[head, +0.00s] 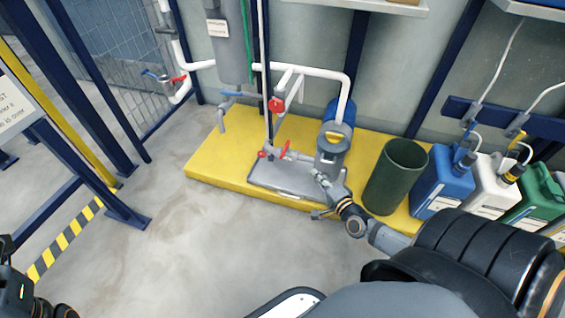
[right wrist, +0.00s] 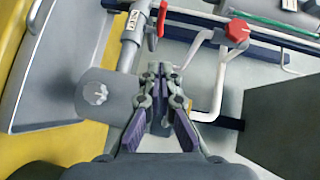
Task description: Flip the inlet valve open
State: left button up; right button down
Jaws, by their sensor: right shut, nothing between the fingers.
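A red lever handle (head: 285,149) stands up on the grey pipe fitting in front of the pump, in the head view. It also shows in the right wrist view (right wrist: 161,18), beside the grey pipe. A red valve knob (head: 277,104) sits higher on the white pipe; the right wrist view shows it too (right wrist: 238,30).
The pump (head: 331,152) and its grey base tray (head: 275,182) stand on a yellow plinth (head: 215,170). A dark green bin (head: 395,175) and several canisters, one blue (head: 443,183), stand to the right. Another red-handled valve (head: 178,79) is at the far left. The floor in front is clear.

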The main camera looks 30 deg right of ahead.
jog(key=shift+w, duration=0.15)
jog(key=b, duration=0.4)
send_near(285, 149)
jog(key=w+d, duration=0.1)
jog(key=d, duration=0.2)
jog(key=w+a, duration=0.1)
jog(key=w+a+f, duration=0.1)
jog(key=w+a, duration=0.1)
jog(key=shift+w+f+p, duration=0.1)
jog(key=shift+w+p, duration=0.2)
